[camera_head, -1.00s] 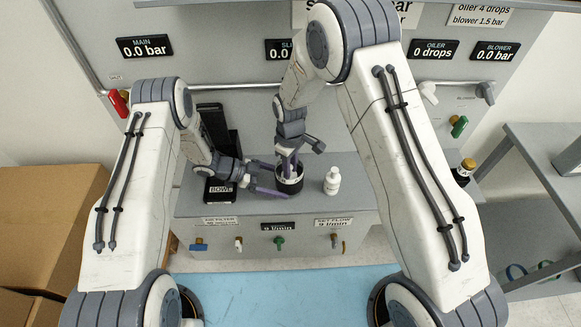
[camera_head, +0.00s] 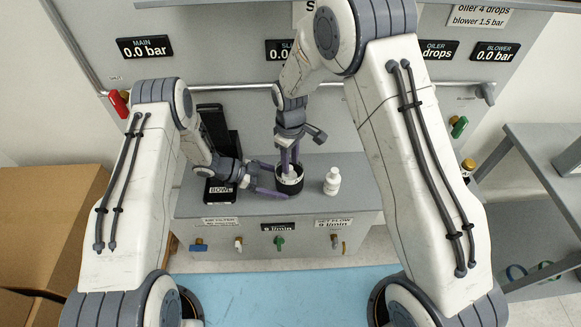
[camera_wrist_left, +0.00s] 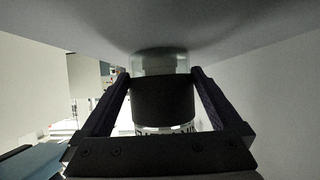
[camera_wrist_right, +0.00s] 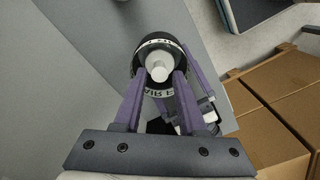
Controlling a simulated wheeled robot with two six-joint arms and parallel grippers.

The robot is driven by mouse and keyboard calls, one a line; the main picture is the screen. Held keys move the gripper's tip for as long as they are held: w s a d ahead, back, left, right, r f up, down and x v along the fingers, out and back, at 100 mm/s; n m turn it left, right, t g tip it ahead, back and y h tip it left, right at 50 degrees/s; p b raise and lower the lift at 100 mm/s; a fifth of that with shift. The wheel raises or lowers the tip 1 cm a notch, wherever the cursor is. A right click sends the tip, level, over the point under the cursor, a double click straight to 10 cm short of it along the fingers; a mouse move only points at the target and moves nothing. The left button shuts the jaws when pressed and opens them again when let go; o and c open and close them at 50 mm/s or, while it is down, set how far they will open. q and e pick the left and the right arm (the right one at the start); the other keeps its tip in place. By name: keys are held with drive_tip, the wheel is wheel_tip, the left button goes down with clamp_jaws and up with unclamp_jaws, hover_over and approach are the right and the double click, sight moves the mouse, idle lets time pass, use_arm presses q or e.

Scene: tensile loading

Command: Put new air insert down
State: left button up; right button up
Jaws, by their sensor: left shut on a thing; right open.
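A black air filter bowl (camera_head: 291,187) stands on the grey bench. Its white label band (camera_wrist_right: 160,92) shows in the right wrist view. My left gripper (camera_head: 275,180) is shut on the bowl from the left. In the left wrist view its fingers flank the black body (camera_wrist_left: 163,103), with a clear part (camera_wrist_left: 160,64) beyond it. The white insert (camera_wrist_right: 159,68) stands in the bowl's opening. My right gripper (camera_wrist_right: 161,80) is open, pointing down over the bowl, one finger on each side of the insert. How deep the insert sits is hidden.
A white bottle (camera_head: 332,181) stands just right of the bowl. A black stand marked BOWL (camera_head: 220,190) is at the left. The gauge panel (camera_head: 230,90) rises behind. Cardboard boxes (camera_head: 50,210) are at far left, a side table (camera_head: 550,150) at right.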

wheel_tip(320, 180, up, 9)
drive_tip(key=shift+f, duration=0.2)
idle(0.3)
